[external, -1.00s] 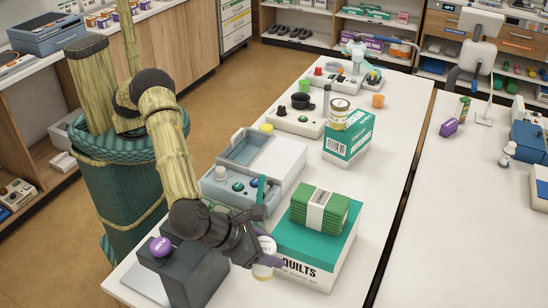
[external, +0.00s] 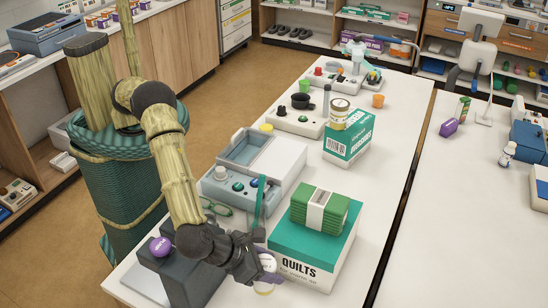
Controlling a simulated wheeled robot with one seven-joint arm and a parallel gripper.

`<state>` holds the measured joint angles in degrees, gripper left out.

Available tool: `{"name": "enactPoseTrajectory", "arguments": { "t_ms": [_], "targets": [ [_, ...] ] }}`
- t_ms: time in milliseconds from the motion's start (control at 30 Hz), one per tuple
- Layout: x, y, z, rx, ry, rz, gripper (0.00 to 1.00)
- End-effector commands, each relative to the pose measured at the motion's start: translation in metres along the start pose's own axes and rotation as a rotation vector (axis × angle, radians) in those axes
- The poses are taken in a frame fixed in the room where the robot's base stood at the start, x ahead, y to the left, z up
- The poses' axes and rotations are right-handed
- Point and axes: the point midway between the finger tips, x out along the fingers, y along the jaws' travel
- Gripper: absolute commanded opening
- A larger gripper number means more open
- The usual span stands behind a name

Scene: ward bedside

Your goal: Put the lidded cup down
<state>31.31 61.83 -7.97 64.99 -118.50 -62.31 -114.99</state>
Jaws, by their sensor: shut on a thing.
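My gripper (external: 262,270) is shut on the lidded cup (external: 268,263), near the front edge of the white table (external: 325,190). The cup's pale round top shows beside the fingers, and its lower part shows just below them. The fingers and wrist hide much of the cup. It is just left of the front corner of the QUILTS box (external: 312,262). I cannot tell whether its base touches the table or is a little above it.
Green folded cloth (external: 320,210) lies on the QUILTS box. A dark grey block with a purple knob (external: 160,246) stands left of my gripper. A grey device with a tray (external: 255,160) is behind. Bare table lies right of the box.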

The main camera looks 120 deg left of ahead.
Motion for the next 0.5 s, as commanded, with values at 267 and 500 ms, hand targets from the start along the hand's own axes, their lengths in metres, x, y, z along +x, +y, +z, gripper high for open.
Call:
{"name": "enactPoseTrajectory", "arguments": {
  "t_ms": [267,500],
  "targets": [
    [0.022,0.001,-0.022,0.002,-0.001,0.002,0.20],
    [0.026,0.000,-0.026,0.000,-0.001,0.000,0.20]
  ]
}}
